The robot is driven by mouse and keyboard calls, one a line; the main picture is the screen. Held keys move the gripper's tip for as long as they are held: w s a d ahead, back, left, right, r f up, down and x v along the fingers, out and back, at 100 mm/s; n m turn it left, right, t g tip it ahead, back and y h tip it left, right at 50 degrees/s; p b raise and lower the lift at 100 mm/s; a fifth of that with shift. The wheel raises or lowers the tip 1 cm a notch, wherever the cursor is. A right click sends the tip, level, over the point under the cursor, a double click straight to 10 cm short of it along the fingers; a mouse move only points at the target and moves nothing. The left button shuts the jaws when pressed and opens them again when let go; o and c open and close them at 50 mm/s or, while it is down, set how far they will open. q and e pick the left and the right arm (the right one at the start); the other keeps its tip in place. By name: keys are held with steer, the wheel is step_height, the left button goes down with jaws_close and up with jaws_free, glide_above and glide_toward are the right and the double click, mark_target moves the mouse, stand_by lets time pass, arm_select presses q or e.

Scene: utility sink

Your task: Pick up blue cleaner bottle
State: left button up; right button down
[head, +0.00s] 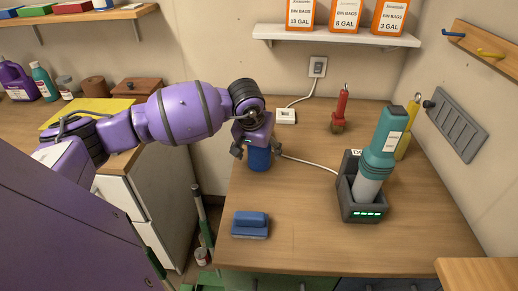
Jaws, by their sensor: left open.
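A blue cylindrical object (259,161), which looks like the blue cleaner bottle, stands upright on the wooden counter (300,225) near its back left. My left gripper (256,148) is right above it, pointing down and open. Its fingers are spread at the sides of the bottle's upper part. The gripper hides the bottle's top, and I cannot tell whether the fingers touch it. My right gripper is not in view.
A teal handheld device (381,143) stands in a dark charging dock (362,207) to the right, with a white cable behind the bottle. Red (340,111) and yellow (408,130) tools stand behind. The middle front counter is clear.

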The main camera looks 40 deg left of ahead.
arm_select(q)
steer(key=shift+w+f, duration=0.1)
steer(key=shift+f, duration=0.15)
steer(key=c, duration=1.6)
steer(key=shift+r, duration=0.1)
